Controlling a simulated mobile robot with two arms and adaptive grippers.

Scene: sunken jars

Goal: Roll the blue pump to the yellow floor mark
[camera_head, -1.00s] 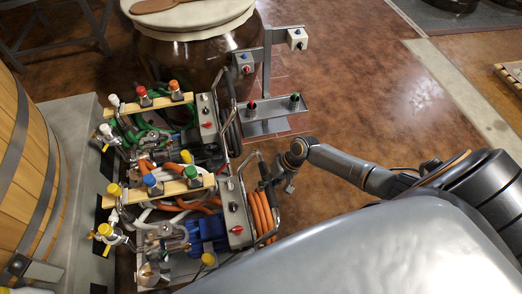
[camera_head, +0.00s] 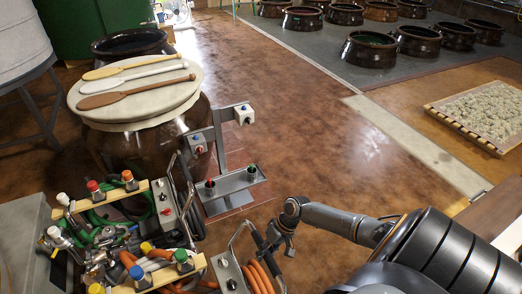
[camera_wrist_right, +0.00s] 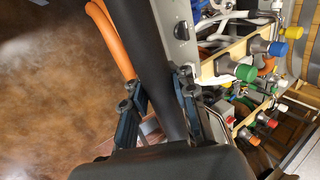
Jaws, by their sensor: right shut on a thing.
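The blue pump (camera_head: 228,272) is at the bottom edge of the head view, where its grey control box, orange hose and upright metal handle show. Its blue body is cut off there. A bit of blue shows at the top of the right wrist view (camera_wrist_right: 197,12). My right gripper (camera_head: 266,243) is at the handle's upper right side. In the right wrist view its fingers (camera_wrist_right: 157,112) are shut on the dark handle bar, with the orange hose beside it. My left gripper is not in view. I cannot make out the yellow floor mark for certain.
A second hose cart (camera_head: 165,212) stands directly beyond the pump. A metal stand (camera_head: 235,183) and a large lidded jar (camera_head: 140,150) are behind it. Open brown floor (camera_head: 310,130) lies ahead and right. A slatted tray (camera_head: 485,110) is at the far right.

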